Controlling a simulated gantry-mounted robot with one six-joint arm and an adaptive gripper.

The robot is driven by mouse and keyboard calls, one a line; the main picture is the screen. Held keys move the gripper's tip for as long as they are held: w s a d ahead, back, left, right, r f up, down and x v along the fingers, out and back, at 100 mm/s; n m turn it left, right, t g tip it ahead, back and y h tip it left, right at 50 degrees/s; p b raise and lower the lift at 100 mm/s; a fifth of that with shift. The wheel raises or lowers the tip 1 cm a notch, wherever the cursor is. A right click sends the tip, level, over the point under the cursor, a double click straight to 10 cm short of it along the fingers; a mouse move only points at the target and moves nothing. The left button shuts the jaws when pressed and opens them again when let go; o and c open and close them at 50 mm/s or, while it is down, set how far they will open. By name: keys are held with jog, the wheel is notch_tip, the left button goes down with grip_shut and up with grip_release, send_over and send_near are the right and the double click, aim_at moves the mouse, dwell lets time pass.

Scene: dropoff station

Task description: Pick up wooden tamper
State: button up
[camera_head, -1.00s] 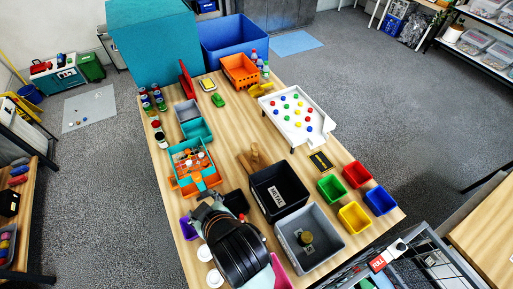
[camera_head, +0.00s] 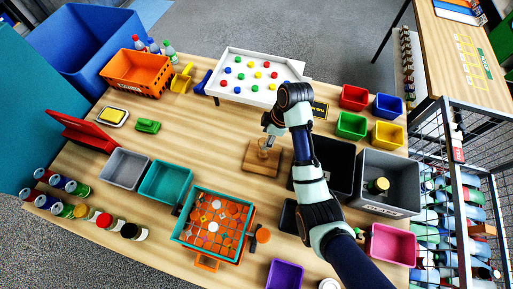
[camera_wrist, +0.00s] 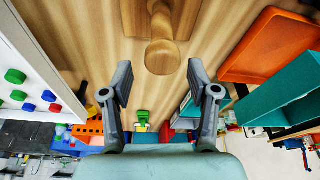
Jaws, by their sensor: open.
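The wooden tamper (camera_head: 258,166) sits on the wooden table, left of the black bin. It has a flat square base and a raised handle with a round knob. My gripper (camera_head: 268,138) hangs over it and partly covers the handle in the head view. In the wrist view, my gripper (camera_wrist: 159,82) is open and empty, with its two fingers spread apart. The tamper's knob (camera_wrist: 162,56) lies beyond the fingertips, between their lines. The far part of the tamper is cut off by the top edge there.
A black bin (camera_head: 341,149) stands close right of the tamper, under my arm, with a grey bin (camera_head: 405,170) beside it. A white board with coloured pegs (camera_head: 289,103) lies behind. A teal box of orange pieces (camera_head: 181,237) stands in front left. Table left of the tamper is clear.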

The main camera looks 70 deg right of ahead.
aim_at(263, 151)
jog(key=x, duration=0.7)
jog(key=shift+s+a+f+b, duration=0.1)
jog(key=shift+f+b, duration=0.2)
jog(key=shift+b, duration=0.05)
jog(key=shift+c, duration=0.2)
grip_shut()
jog(key=shift+r, duration=0.1)
